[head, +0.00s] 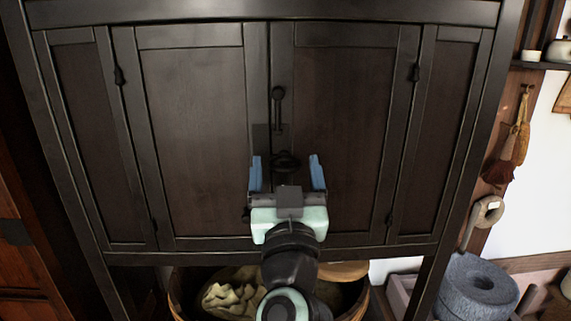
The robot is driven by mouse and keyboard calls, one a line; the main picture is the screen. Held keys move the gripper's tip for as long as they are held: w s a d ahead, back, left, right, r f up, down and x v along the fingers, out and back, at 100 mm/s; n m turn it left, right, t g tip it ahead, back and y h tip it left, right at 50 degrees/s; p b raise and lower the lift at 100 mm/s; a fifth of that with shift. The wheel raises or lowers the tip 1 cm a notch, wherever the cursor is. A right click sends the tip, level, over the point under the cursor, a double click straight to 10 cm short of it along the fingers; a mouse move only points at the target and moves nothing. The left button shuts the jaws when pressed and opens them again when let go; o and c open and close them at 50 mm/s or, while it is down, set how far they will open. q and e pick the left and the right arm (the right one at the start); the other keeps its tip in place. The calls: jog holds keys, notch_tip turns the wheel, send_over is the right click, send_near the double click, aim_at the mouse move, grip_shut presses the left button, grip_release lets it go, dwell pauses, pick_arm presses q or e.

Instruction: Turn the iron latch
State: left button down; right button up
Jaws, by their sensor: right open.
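A dark wooden cabinet (190,130) with two closed middle doors fills the view. A black iron latch (278,108) with a round head at its top hangs along the seam between the doors. A round dark knob or ring (286,161) sits lower on the seam, just above my gripper. My right gripper (287,174) is open, its two blue fingers apart and pointing up at the door. The round dark piece shows between the fingertips; I cannot tell whether they touch it. The latch's upper part is above the fingers. My left gripper is not in view.
Below the cabinet stands a round wooden tub (355,303) with a pale cloth (235,295) in it. A grey quern stone (476,288) stands at lower right.

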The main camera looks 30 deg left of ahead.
jog(key=shift+w, duration=0.1)
jog(key=shift+c, duration=0.3)
jog(key=c, duration=0.9)
